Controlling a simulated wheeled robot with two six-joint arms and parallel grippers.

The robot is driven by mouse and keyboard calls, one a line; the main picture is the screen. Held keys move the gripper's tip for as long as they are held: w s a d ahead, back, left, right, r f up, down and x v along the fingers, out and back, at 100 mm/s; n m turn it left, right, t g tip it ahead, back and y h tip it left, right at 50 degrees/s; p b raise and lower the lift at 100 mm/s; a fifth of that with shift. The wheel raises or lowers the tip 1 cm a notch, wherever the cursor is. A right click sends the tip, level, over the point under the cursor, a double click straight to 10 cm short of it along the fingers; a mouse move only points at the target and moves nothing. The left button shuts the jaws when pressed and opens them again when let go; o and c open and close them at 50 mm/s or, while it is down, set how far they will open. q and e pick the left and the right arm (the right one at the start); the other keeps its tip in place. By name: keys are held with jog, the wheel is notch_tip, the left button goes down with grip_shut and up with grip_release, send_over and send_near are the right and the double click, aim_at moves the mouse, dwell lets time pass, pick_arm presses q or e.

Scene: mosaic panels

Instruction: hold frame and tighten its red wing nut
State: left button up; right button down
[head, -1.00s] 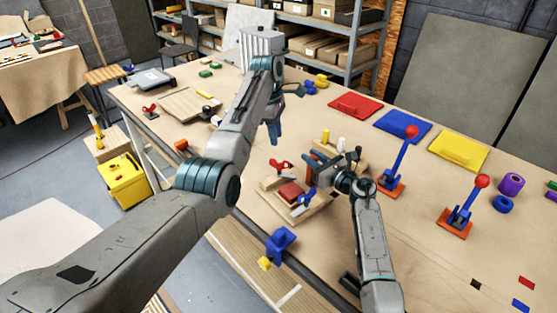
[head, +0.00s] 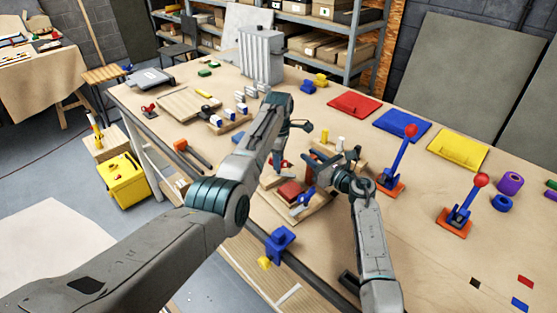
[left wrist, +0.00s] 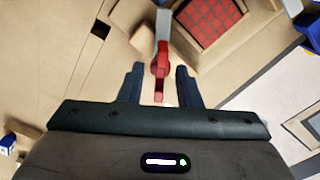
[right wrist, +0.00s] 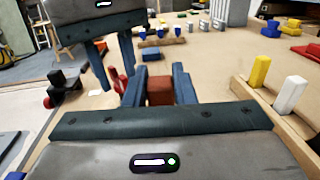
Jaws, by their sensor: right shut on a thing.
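The wooden frame with a red tile panel (head: 291,190) lies near the table's front edge. The red tiles (left wrist: 213,18) also show in the left wrist view. The red wing nut (left wrist: 161,62) stands there between and just beyond my left gripper's fingers; in the head view that gripper mostly hides it. My left gripper (head: 280,162) points down over the frame's left corner, open, with gaps beside the nut. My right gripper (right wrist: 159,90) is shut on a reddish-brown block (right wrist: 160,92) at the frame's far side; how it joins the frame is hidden.
A blue wing nut (head: 306,198) stands at the frame's near corner. Two red-knobbed levers (head: 399,160) stand to the right. A blue clamp (head: 280,241) sits on the front edge. Red (head: 355,104), blue and yellow panels lie at the back. The table's right front is mostly clear.

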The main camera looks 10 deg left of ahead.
pick_arm(q)
jog(key=shift+f, duration=0.35)
grip_shut()
jog(key=shift+m, duration=0.3)
jog(key=m, duration=0.3)
jog(key=shift+m, duration=2)
jog(key=shift+r, duration=0.1)
